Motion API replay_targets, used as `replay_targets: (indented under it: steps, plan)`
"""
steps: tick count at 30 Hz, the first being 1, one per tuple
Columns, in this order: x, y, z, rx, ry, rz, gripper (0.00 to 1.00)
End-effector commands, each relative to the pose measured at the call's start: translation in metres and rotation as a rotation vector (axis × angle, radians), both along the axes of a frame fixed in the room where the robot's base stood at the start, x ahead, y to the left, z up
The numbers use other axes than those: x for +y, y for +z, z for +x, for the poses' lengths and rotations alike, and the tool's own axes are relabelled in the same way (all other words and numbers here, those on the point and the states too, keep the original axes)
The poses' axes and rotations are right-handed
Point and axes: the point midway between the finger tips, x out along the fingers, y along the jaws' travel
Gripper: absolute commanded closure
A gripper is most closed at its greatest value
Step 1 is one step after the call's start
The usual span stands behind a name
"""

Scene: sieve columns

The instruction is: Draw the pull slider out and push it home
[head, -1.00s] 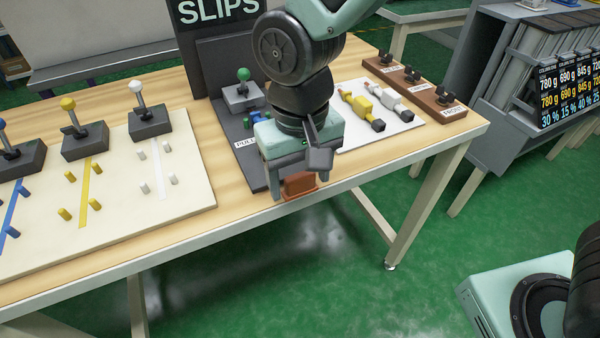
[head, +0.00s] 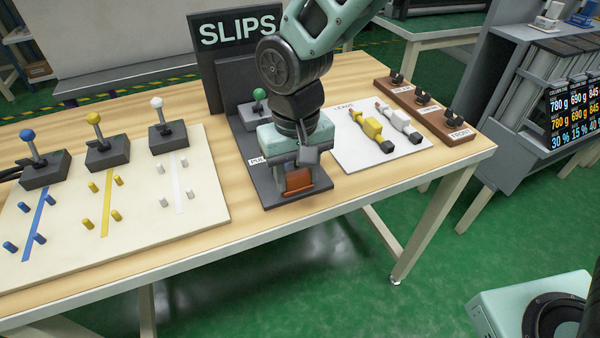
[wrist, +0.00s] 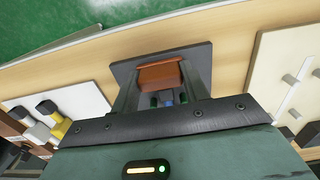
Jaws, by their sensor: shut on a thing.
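The pull slider's orange-brown block (head: 299,180) is over the front part of a dark base plate (head: 262,188). My gripper (head: 298,186) points down with one finger on each side of the block and is shut on it. In the wrist view the block (wrist: 160,75) lies between the fingertips, near the plate's end (wrist: 120,72).
A green-knobbed lever (head: 259,94) stands behind my gripper, before the SLIPS sign (head: 238,32). A white board with yellow and white connectors (head: 371,130) is close on the right. A pegged cream board (head: 215,205) is on the left.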

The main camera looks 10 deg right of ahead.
Motion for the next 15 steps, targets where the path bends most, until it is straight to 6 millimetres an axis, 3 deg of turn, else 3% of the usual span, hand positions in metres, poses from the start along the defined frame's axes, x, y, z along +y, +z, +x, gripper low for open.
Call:
replay_targets:
  steps: [3, 4, 6, 15]
  plan:
    - [0.0012, 0.0020, 0.0053, -0.014, -0.002, 0.008, 0.96]
    - [0.0013, 0.0020, 0.0056, -0.015, -0.002, 0.009, 0.47]
    - [0.0013, 0.0018, 0.0052, -0.014, -0.002, 0.008, 0.33]
    - [0.0009, 0.0028, 0.0033, -0.010, -0.001, 0.006, 0.33]
